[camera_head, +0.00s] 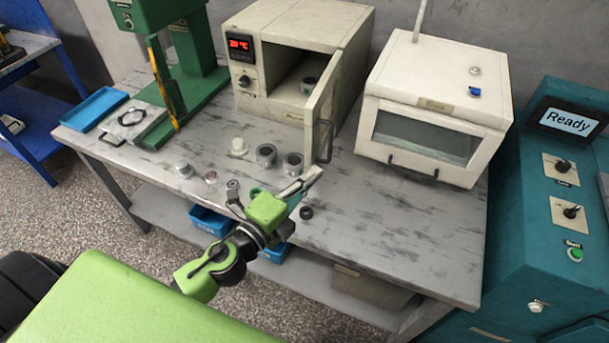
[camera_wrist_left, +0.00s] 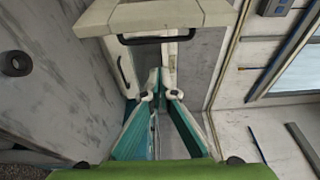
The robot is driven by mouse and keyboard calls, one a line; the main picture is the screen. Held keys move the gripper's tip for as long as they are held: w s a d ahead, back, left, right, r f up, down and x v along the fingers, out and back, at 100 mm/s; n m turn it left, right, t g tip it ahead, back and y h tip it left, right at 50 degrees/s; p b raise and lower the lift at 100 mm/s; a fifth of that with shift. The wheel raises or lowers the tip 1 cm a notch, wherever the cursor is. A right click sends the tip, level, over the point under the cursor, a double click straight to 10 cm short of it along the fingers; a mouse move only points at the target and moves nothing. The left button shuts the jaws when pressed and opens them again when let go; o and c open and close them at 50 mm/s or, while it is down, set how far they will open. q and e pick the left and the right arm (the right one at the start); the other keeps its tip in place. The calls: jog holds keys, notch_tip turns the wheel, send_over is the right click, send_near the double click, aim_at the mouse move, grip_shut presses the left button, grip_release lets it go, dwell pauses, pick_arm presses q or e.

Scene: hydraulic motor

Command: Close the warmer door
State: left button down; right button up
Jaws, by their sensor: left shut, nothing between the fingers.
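The warmer (camera_head: 315,25) is the cream box with a red display, at the back of the table. Its door (camera_head: 322,110) stands open, swung out toward the front, with a dark handle (camera_head: 326,141) on its outer face. A grey cylindrical part shows inside the chamber. My left gripper (camera_head: 315,174) is in front of the door's lower edge, shut and empty, with its tips pointing right. In the left wrist view its fingers (camera_wrist_left: 160,96) meet at the tips, and a cream panel with a dark handle (camera_wrist_left: 155,39) shows beyond them. Whether the gripper touches the door is unclear.
A white cabinet (camera_head: 440,85) with a window and front handle stands right of the warmer. Several metal parts, including a grey cylinder (camera_head: 266,155), stand before the warmer. A black ring (camera_head: 306,213) lies near the gripper. The right front table is clear.

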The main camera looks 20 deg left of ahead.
aim_at(312, 156)
pick_arm(q)
jog(key=w+p, duration=0.1)
jog(key=w, duration=0.2)
jog(key=w+a, duration=0.1)
jog(key=w, duration=0.2)
jog(key=shift+a+p, duration=0.15)
jog(key=shift+p, duration=0.25)
jog(key=shift+a, duration=0.5)
jog(key=shift+d, duration=0.1)
